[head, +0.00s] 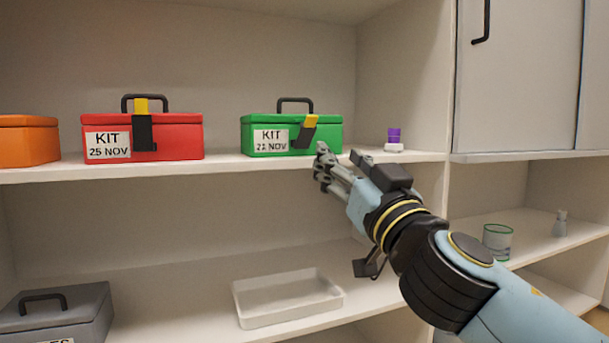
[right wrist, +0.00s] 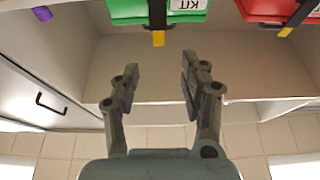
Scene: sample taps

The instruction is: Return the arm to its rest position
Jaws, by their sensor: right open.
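My right gripper (head: 330,165) is in front of the upper shelf's edge, just below and to the right of the green kit box. In the right wrist view its two fingers (right wrist: 160,85) are apart with nothing between them. The green kit box (head: 256,128), labelled KIT 21 NOV, has a black latch with a yellow tip that sits tilted. The box also shows at the top of the right wrist view (right wrist: 128,8), with its yellow latch tip beyond the fingers. My left gripper is in neither view.
On the upper shelf stand a red kit box (head: 170,137), an orange box (head: 28,142) and a purple-topped item (head: 393,136). Below are a white tray (head: 285,312) and a grey box (head: 60,315). A green-rimmed jar (head: 497,241) stands at right, under a closed cabinet (head: 520,90).

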